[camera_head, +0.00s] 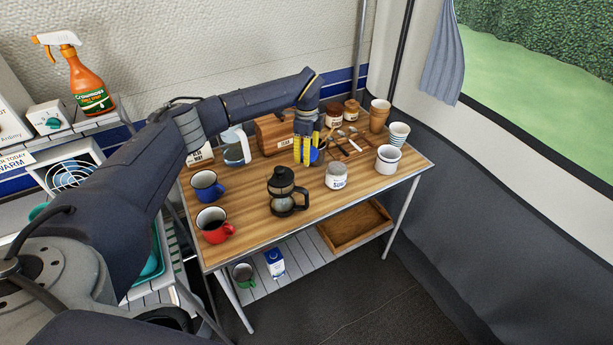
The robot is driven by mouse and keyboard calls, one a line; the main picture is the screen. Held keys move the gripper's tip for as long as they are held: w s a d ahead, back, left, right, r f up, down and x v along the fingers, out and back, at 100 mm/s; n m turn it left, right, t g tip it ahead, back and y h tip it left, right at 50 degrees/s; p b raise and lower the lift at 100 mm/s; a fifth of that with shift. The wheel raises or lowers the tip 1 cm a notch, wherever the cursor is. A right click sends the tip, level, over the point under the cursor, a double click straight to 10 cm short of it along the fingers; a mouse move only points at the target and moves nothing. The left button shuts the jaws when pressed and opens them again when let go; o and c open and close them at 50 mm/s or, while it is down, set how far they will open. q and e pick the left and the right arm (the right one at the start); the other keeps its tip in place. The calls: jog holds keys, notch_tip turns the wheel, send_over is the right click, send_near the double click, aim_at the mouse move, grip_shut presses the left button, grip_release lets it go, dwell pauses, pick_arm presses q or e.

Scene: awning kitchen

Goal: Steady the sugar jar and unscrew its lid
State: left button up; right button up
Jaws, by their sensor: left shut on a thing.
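The sugar jar (336,182), white with blue lettering, stands upright on the wooden tabletop, right of the middle. Its top looks pale and open, with no separate lid clear on it. My left gripper (308,154) has yellow fingers pointing down, behind and left of the jar and apart from it. It is shut on a rounded blue thing (318,157), partly hidden by the fingers. This may be the jar's lid, but I cannot tell for sure. My right gripper is out of view.
A coffee press (284,192) stands left of the jar, with blue (206,186) and red (213,226) mugs further left. White cups (387,160) stand to the right; a cutlery tray (350,150) lies behind. The tabletop (325,208) is free before the jar.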

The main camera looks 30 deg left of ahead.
aim_at(307, 180)
pick_arm(q)
jog(key=shift+f, duration=5.85)
jog(key=shift+f, duration=0.1)
jog(key=o, duration=1.3)
